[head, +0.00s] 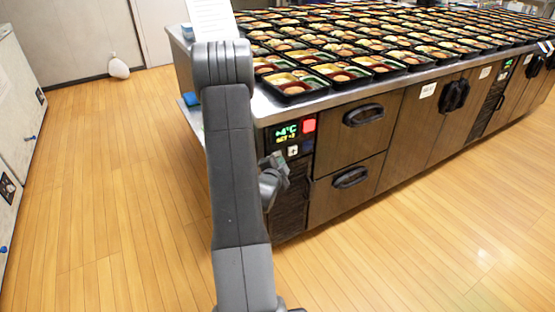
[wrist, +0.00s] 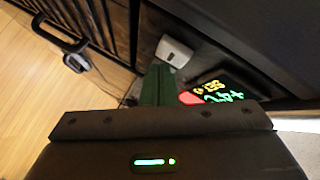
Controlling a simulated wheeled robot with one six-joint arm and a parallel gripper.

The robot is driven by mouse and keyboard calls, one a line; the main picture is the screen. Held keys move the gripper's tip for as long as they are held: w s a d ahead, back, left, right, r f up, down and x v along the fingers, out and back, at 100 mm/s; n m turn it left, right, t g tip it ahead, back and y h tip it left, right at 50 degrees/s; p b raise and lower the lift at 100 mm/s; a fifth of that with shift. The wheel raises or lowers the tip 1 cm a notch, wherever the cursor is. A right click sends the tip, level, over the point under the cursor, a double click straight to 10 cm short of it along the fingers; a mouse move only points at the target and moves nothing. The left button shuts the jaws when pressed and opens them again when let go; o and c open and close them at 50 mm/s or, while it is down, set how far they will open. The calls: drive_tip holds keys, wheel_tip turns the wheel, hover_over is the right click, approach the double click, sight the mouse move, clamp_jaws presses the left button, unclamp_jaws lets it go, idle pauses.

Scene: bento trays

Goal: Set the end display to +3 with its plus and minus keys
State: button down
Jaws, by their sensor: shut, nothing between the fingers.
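The end display (head: 287,132) is on the dark panel at the near end of the counter. Its green line reads +4°C; the value in its yellow line is too small to read surely. It also shows upside down in the wrist view (wrist: 222,91). A pale key (head: 293,150) sits below it, with a plus-like mark. A pale key (wrist: 173,52) also shows in the wrist view, just beyond my fingertips. My gripper (head: 275,163) is shut and empty, below the keys in the head view; its green fingers (wrist: 158,84) point at the panel. Whether they touch it I cannot tell.
A red square (head: 309,126) is right of the display. Drawers with black handles (head: 363,115) lie to the right. Bento trays (head: 294,84) cover the steel counter top. A black handle (wrist: 62,32) shows in the wrist view. The wooden floor to the left is clear.

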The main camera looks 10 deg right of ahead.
drive_tip(key=shift+s+d, duration=0.1)
drive_tip(key=shift+s, duration=0.2)
drive_tip(key=s+b, duration=0.1)
drive_tip(key=s+d+b, duration=0.1)
drive_tip(key=s, duration=0.1)
drive_tip(key=s+b, duration=0.1)
drive_tip(key=shift+s+d+b, duration=0.35)
drive_tip(key=shift+s, duration=0.05)
drive_tip(key=shift+w, duration=0.1)
idle(1.4)
drive_tip(key=p, duration=0.2)
drive_tip(key=w+p, duration=0.1)
drive_tip(key=p, duration=0.1)
drive_tip(key=shift+w+a+r, duration=0.2)
drive_tip(key=shift+w+a, duration=0.05)
drive_tip(key=shift+w, duration=0.05)
